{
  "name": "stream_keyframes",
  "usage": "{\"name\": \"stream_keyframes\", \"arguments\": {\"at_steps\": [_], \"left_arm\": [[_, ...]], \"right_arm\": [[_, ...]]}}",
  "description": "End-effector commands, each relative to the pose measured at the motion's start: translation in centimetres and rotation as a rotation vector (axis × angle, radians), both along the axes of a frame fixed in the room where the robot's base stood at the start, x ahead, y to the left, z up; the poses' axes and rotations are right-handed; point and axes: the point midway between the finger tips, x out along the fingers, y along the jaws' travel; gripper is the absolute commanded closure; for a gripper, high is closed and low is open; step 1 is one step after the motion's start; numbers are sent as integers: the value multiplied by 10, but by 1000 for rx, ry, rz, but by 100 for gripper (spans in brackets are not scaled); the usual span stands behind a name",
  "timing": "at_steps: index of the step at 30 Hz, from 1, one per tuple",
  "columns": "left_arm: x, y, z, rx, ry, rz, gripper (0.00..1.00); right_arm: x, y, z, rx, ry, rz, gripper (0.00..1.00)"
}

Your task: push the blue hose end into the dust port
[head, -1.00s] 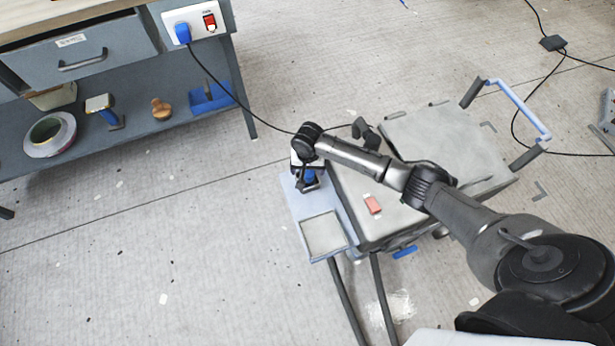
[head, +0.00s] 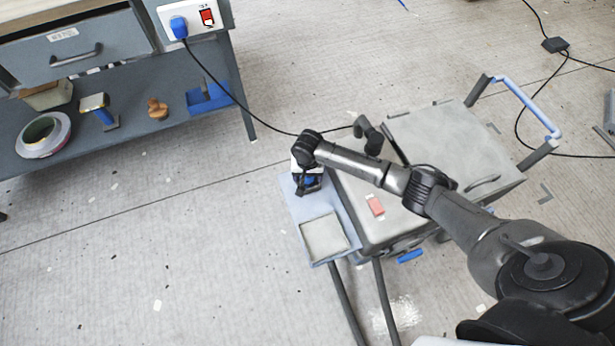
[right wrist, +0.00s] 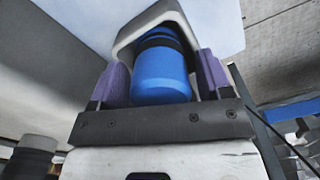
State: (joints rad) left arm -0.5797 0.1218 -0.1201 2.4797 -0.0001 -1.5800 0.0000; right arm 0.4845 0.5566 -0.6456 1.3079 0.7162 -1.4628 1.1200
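My right gripper (head: 308,184) points down over a pale blue tray beside the grey case. In the right wrist view its two purple finger pads (right wrist: 163,78) lie close on both sides of a blue cylinder (right wrist: 163,75) with a black band, and look shut on it. The cylinder may be the blue hose end; I see no hose on it. A pale grey hood-like frame (right wrist: 178,14) surrounds its far end; I cannot tell whether they touch. In the head view little of the cylinder shows under the gripper. I cannot pick out the dust port for sure. My left gripper is not in view.
Two dark tubes (head: 348,303) run below. A workbench (head: 75,65) stands upper left; a black cable trails from its socket.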

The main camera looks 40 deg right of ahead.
Motion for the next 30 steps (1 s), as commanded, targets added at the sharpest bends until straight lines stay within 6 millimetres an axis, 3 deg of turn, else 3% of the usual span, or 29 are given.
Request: {"name": "stream_keyframes", "arguments": {"at_steps": [12, 23, 30], "left_arm": [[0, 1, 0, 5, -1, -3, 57], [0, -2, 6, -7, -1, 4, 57], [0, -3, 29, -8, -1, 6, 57]], "right_arm": [[0, 0, 0, 0, 0, 0, 66], [0, 0, 6, 1, -1, 0, 66], [0, 1, 33, 1, 0, 0, 66]]}}
